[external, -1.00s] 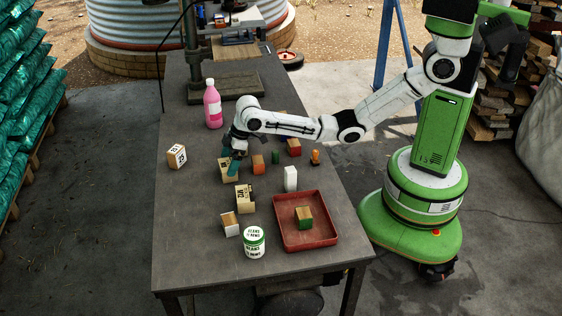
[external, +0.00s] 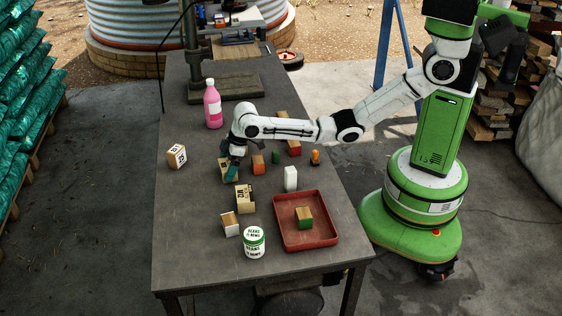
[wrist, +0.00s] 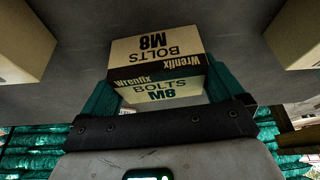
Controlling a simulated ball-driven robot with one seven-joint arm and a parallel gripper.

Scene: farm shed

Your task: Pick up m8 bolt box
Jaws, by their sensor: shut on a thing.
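The M8 bolt box (wrist: 156,62) is cream with a dark band, reading "Wrenfix M8 BOLTS". In the wrist view it sits between the teal fingers of my gripper (wrist: 165,97), which is shut on it. In the external view my gripper (external: 231,172) points down at the left middle of the bench, and the bolt box (external: 223,164) is mostly hidden behind the fingers. I cannot tell whether the box is clear of the bench top.
On the bench (external: 185,230), a similar box (external: 245,200) stands in front and another (external: 176,156) to the left.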

